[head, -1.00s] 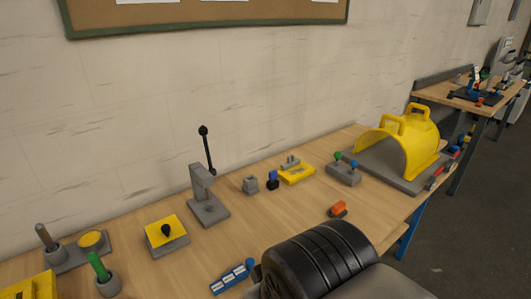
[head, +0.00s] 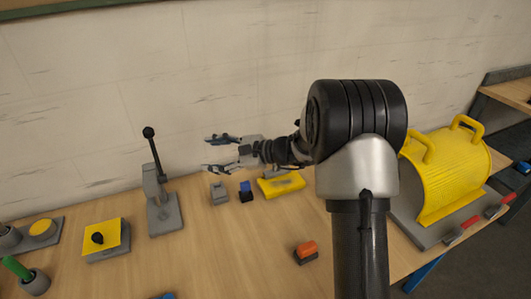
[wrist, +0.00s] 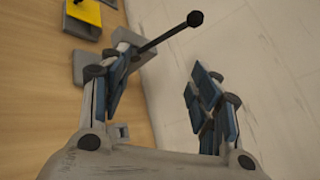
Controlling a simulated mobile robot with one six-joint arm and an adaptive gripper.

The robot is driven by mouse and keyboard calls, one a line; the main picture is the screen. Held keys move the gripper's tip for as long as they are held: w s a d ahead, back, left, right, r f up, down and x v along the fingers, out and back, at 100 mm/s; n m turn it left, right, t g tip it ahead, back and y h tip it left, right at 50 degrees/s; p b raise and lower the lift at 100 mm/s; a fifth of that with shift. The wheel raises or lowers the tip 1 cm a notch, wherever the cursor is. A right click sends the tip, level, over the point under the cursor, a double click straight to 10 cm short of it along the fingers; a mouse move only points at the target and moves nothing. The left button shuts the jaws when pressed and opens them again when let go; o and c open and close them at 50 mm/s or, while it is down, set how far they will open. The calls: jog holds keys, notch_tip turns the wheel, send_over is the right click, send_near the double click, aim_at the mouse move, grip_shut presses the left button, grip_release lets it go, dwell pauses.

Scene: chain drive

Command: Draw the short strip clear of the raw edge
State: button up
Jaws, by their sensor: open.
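My gripper (head: 209,153) is open and empty above the back of the bench, pointing left towards the grey lever press (head: 163,212). In the wrist view its two blue-padded fingers (wrist: 157,92) are wide apart, with nothing between them but wall and the press lever. The press's black-knobbed lever (wrist: 165,38) slants across beyond the fingers, and the left finger partly covers the press. I cannot make out a short strip or a raw edge for certain. Only a sliver of a blue piece (head: 164,296) shows at the bottom of the head view.
A grey block (head: 219,193), a blue-topped block (head: 246,191) and a yellow fixture (head: 282,186) stand below my gripper. A yellow plate with a black knob (head: 103,237) is left. The bench's middle is clear.

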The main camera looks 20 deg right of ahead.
jog(key=w+d+f+m+t+h, duration=0.2)
jog(key=w+d+f+m+t, duration=0.35)
jog(key=w+d+f, duration=0.2)
jog(key=m+t+h+p, duration=0.2)
jog(key=m+t+h, duration=0.2)
jog(key=m+h, duration=0.65)
send_near(277, 169)
jog(key=shift+m+y, duration=0.65)
jog(key=shift+m, duration=0.05)
jog(key=w, duration=0.1)
jog(key=w+r, duration=0.2)
jog(key=w, duration=0.1)
jog(key=shift+d+r, duration=0.25)
jog(key=shift+d, duration=0.1)
jog(key=shift+w+d+f, duration=0.15)
jog(key=w+b, duration=0.2)
jog(key=w, duration=0.5)
jog(key=shift+s, duration=0.1)
jog(key=shift+c, duration=0.4)
jog(key=c, duration=1.1)
